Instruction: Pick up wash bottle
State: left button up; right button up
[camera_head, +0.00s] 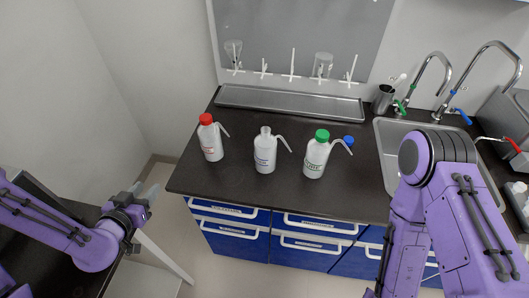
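Three white wash bottles with bent spouts stand upright on the dark counter. From left to right they are the red-capped wash bottle (210,142), the white-capped wash bottle (265,153) and the green-capped wash bottle (315,159). My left gripper (145,191) is at the left, short of the counter's left edge and apart from all the bottles. Its fingers look spread, with nothing between them. My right arm is folded over the counter's right part, and its gripper is not in view.
The dark counter (240,190) has free room in front of the bottles. A metal tray (290,103) lies behind them. A small blue cap (348,141) shows beside the green-capped bottle. The sink (388,150) and tall taps (440,75) are at the right. Blue drawers (310,252) are below.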

aim_at(266, 143)
jog(key=z, duration=0.5)
jog(key=k, duration=1.25)
jog(key=z, duration=1.1)
jog(key=i, duration=1.45)
jog(key=u, duration=0.95)
jog(key=i, duration=0.45)
jog(key=u, duration=0.55)
